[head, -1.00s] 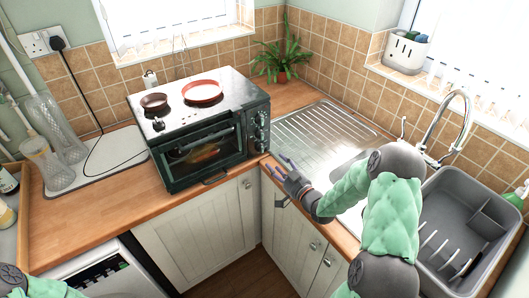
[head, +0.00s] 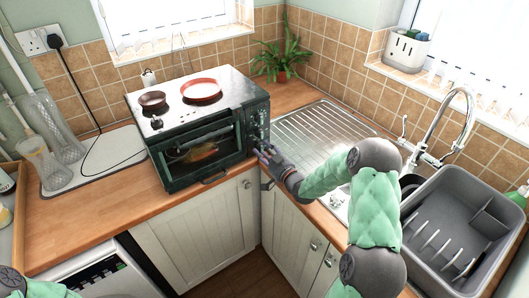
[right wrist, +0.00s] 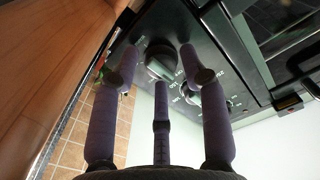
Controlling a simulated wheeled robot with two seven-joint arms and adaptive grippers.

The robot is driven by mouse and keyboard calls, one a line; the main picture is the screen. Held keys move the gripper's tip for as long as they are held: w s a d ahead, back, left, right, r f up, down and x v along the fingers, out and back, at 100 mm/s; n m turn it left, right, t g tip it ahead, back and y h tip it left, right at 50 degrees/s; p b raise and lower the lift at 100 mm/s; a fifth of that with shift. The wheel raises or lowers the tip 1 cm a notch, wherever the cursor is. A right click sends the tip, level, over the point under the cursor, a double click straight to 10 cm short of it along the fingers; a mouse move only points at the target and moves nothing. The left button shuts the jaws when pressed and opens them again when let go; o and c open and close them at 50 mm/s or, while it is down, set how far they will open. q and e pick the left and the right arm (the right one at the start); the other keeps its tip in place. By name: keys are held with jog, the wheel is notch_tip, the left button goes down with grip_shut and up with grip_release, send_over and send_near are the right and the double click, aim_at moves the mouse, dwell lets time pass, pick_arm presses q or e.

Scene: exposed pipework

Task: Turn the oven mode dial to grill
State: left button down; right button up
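The black countertop oven (head: 215,119) stands on the wooden worktop, with its dials (head: 261,118) in a column on the right of its front. My right gripper (head: 264,153) is at the lower part of that dial column. In the right wrist view its three fingers (right wrist: 152,70) are spread and open towards the panel. One round black dial (right wrist: 160,58) shows between them; a second dial (right wrist: 212,96) is partly hidden behind the right finger. I cannot tell whether the fingers touch a dial. My left gripper is out of view.
A potted plant (head: 282,62) stands behind.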

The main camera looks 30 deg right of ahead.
grip_shut()
jog(key=shift+f, duration=0.1)
jog(key=shift+m, duration=1.1)
jog(key=m, duration=0.3)
jog(key=shift+a+m+p, duration=0.1)
jog(key=shift+m+p, duration=0.2)
jog(key=m+p, duration=0.1)
jog(key=m, duration=0.4)
jog(key=m+p, duration=0.2)
jog(key=m, duration=0.4)
jog(key=shift+a+m, duration=0.1)
jog(key=shift+m, duration=0.3)
jog(key=m+p, duration=0.2)
jog(key=m, duration=0.3)
jog(key=shift+m, duration=0.7)
